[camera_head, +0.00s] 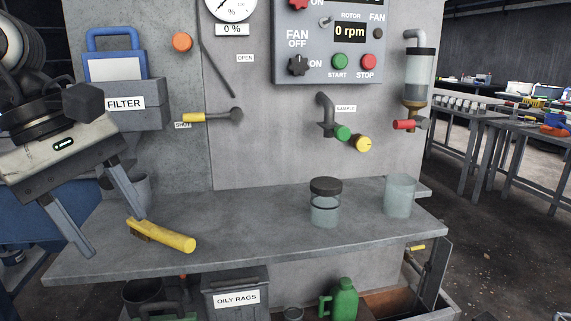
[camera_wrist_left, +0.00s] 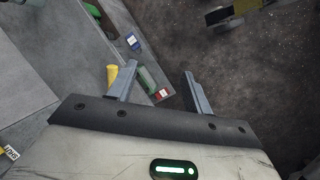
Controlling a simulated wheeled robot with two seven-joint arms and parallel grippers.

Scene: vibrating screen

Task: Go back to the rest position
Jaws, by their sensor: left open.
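My left gripper (camera_head: 113,232) comes in from the left in the head view, with its two fingers spread and nothing between them. Its fingers point down over the left end of the grey shelf (camera_head: 270,222). A yellow-handled brush (camera_head: 172,238) lies on the shelf just right of the fingers; I cannot tell whether the nearer finger touches it. In the left wrist view the fingers (camera_wrist_left: 159,70) are also apart and empty, with a yellow object (camera_wrist_left: 112,76) beside the left finger. My right gripper is in neither view.
A dark-lidded jar (camera_head: 325,205) and a clear beaker (camera_head: 398,196) stand on the shelf toward the right. The FILTER box (camera_head: 130,118) is close to my left gripper. The control panel (camera_head: 330,75) is behind. An OILY RAGS bin (camera_head: 236,284) and green jug (camera_head: 343,298) sit below.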

